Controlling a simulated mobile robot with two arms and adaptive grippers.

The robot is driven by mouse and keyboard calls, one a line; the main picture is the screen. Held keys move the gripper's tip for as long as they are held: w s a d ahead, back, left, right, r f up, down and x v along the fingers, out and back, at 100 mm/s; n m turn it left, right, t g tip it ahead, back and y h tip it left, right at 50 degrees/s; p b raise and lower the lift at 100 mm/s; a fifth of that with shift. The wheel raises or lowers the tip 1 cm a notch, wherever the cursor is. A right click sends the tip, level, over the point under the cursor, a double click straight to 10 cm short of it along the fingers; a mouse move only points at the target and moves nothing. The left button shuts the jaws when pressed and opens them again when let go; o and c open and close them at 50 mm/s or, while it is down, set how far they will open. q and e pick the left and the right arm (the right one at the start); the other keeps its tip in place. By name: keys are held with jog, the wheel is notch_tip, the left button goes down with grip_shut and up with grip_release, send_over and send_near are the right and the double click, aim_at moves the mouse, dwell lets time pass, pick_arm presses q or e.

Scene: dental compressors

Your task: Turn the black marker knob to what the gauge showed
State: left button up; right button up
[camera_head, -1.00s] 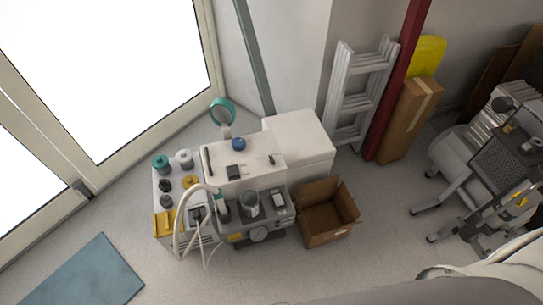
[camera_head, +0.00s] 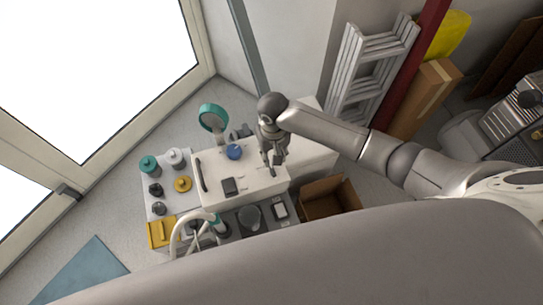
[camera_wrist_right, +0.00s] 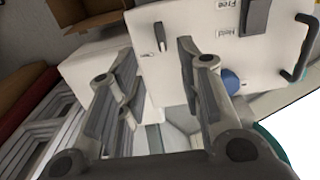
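The black marker knob (camera_wrist_right: 160,37) is a small dark upright bar on the white panel (camera_wrist_right: 205,60) in the right wrist view. My right gripper (camera_wrist_right: 155,52) is open, and the knob shows between its fingertips; I cannot tell whether they touch it. In the head view my right gripper (camera_head: 272,166) points down over the white unit and hides the knob. The gauge is hidden behind my grey arm in the head view. My left gripper is not in view.
A black switch (camera_wrist_right: 257,15) with "Free" and "Held" labels and a dark handle (camera_wrist_right: 301,50) sit on the panel. An open cardboard box (camera_head: 330,199) and ladder (camera_head: 370,65) stand to the right.

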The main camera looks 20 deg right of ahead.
aim_at(273, 171)
jog(key=f, duration=0.3)
jog(key=shift+s+f+b, duration=0.3)
jog(key=shift+f, duration=0.05)
notch_tip(273, 171, down, 6)
jog(key=shift+w+r+b, duration=0.1)
jog(key=shift+r+b, duration=0.1)
jog(key=shift+b, duration=0.25)
jog(key=shift+f, duration=0.55)
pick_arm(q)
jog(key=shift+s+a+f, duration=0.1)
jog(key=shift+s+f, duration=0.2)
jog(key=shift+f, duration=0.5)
pick_arm(e)
jog(key=shift+c, duration=0.6)
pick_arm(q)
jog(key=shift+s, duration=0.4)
pick_arm(e)
grip_shut()
